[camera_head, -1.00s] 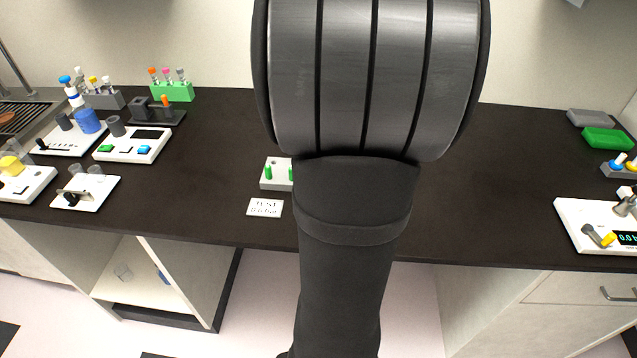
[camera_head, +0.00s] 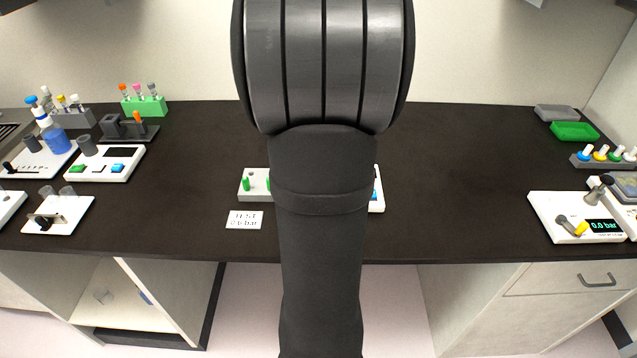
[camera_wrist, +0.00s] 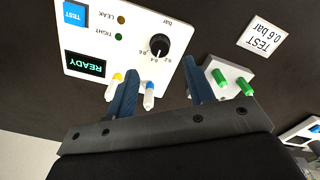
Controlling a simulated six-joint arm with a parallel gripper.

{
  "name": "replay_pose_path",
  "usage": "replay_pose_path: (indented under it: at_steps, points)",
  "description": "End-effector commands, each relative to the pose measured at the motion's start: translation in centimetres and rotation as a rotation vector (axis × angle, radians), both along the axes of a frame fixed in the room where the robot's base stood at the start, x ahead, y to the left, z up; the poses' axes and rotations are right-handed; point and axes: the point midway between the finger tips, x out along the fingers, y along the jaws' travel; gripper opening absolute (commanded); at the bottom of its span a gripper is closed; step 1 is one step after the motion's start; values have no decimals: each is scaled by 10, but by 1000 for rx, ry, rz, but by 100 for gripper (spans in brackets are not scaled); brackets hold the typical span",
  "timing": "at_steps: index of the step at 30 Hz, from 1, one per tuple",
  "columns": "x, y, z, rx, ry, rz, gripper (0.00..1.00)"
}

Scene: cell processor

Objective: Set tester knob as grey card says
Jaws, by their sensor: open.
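The white tester (camera_wrist: 95,35) fills the upper left of the wrist view, with a blue TEST button, LEAK and TIGHT lamps and a READY display. Its black knob (camera_wrist: 159,45) has a bar scale; its white mark points towards the picture's bottom, and the exact value is hard to read. In the head view only the tester's right edge (camera_head: 378,190) shows beside my arm. My gripper (camera_wrist: 160,68) is open and empty, its blue fingers on either side of the knob's line, apparently short of it. The pale card (camera_wrist: 264,36) reads "TEST 0.6 bar"; it also shows in the head view (camera_head: 244,220).
A white block with green pegs (camera_wrist: 228,75) stands beside the tester, near my right-hand finger. Yellow-capped (camera_wrist: 114,88) and blue-capped (camera_wrist: 149,95) pieces lie close to the left-hand finger. A device reading 0.0 bar (camera_head: 560,212) stands far right. Bench between is clear.

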Motion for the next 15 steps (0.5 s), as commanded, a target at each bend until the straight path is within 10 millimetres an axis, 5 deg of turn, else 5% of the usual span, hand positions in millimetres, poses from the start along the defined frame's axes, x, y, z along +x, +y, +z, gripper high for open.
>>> replay_pose_path:
  at_steps: [6,15]
  points:
    - [-1,0,-43,0,4,0,49]
    - [0,0,-67,-1,1,-1,49]
